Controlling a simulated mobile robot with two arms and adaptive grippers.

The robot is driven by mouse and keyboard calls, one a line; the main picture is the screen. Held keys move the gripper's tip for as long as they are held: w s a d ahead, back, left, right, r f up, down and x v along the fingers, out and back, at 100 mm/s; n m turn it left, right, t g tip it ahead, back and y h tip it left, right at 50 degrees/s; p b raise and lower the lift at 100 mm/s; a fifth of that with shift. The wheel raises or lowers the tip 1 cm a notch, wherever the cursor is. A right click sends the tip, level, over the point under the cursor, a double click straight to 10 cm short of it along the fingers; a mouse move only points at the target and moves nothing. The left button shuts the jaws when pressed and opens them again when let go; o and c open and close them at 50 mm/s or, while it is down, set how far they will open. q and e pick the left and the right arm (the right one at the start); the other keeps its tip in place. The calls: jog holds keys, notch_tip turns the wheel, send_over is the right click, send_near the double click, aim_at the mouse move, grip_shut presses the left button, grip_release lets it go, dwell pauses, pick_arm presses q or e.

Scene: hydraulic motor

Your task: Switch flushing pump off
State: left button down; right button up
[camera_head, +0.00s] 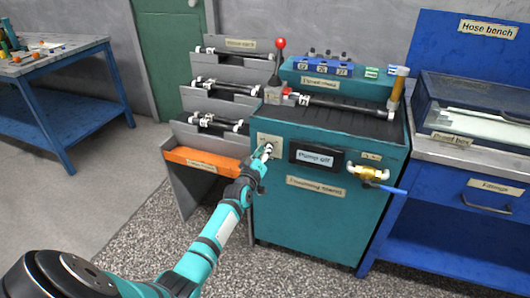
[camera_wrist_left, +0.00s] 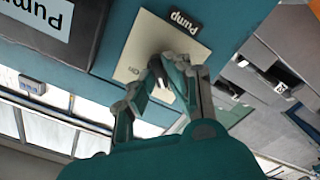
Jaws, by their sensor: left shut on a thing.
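The teal flushing stand (camera_head: 310,220) has a beige switch plate labelled "Pump" on its upper left front; the plate (camera_wrist_left: 140,48) shows clearly in the left wrist view. My left gripper (camera_head: 266,152) reaches this plate, and its fingers (camera_wrist_left: 168,78) are shut around the small pump switch at the plate's middle. The fingers hide most of the switch, so its exact angle cannot be told. A black display (camera_head: 316,157) to the right of the plate reads "Pump off". My right gripper is not in view.
A brass valve with a blue lever (camera_head: 385,187) sticks out at the stand's right front. A red-knobbed lever (camera_head: 280,62) stands on top. An orange-fronted rack (camera_head: 203,162) is close on the left. The blue hose bench (camera_head: 455,185) adjoins on the right.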

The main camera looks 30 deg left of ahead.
pick_arm(q)
jog(key=c, duration=1.3)
grip_release()
jog(key=shift+c, duration=0.2)
jog(key=v, duration=1.2)
jog(key=shift+d, duration=0.1)
